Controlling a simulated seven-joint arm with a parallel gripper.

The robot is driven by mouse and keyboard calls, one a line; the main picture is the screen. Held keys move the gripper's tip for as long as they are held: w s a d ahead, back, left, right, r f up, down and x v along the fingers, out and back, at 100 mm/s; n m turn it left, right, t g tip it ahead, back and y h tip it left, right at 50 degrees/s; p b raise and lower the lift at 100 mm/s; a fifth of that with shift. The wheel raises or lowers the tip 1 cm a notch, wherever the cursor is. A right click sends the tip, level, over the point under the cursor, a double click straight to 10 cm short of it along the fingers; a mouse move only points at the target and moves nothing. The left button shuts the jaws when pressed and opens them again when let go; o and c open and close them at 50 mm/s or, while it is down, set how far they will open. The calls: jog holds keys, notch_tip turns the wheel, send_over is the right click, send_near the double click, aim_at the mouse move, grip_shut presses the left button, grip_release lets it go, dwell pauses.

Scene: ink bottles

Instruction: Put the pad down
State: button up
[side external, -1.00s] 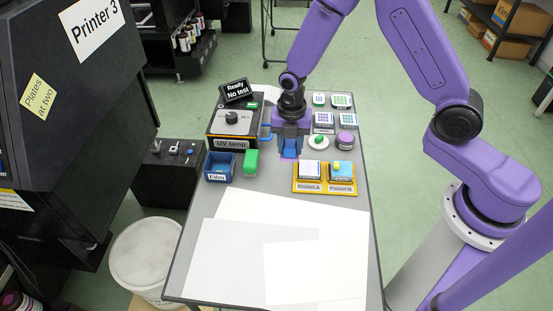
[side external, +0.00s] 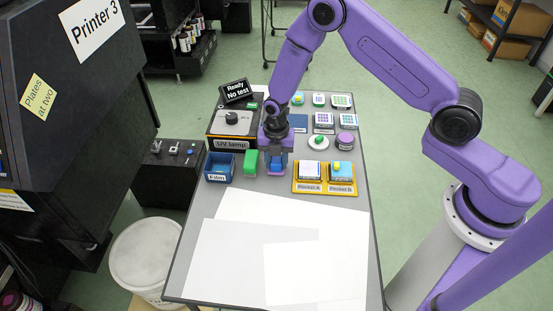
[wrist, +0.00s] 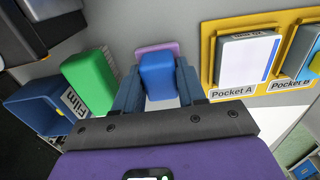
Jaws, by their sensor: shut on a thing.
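My gripper (side external: 276,163) is over the table between the green block (side external: 250,161) and the yellow tray. In the wrist view its fingers (wrist: 158,86) are shut on the blue grip of the pad (wrist: 157,68). A pink-purple plate shows just beyond the blue grip. The pad's lower edge also shows beneath my gripper in the side view (side external: 276,173). I cannot tell whether it touches the table.
A blue Film bin (side external: 219,167) stands left of the green block. The yellow tray (side external: 325,191) with Pocket A and Pocket B is to the right. The UV lamp (side external: 232,128) is behind left. White sheets (side external: 250,255) cover the front.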

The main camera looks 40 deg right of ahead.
aim_at(276, 159)
jog(key=shift+f, duration=0.2)
jog(key=o, duration=0.9)
jog(key=shift+o, duration=0.2)
jog(key=shift+r, duration=0.15)
jog(key=s+a+r+m, duration=0.1)
jog(key=s+r+m, duration=0.15)
jog(key=r, duration=0.65)
jog(key=s+a+r+m, duration=0.1)
jog(key=s+r, duration=0.3)
jog(key=r, duration=0.5)
jog(key=s+d+r+m, duration=0.2)
jog(key=s+r+m, duration=0.1)
jog(key=s, duration=0.5)
jog(key=s+d+r+m, duration=0.2)
jog(key=s+d+m, duration=0.1)
jog(key=s, duration=0.6)
jog(key=s+d+r+m, duration=0.3)
jog(key=s+m, duration=0.2)
jog(key=s, duration=0.3)
jog(key=shift+s+r+y, duration=0.3)
jog(key=shift+r, duration=0.05)
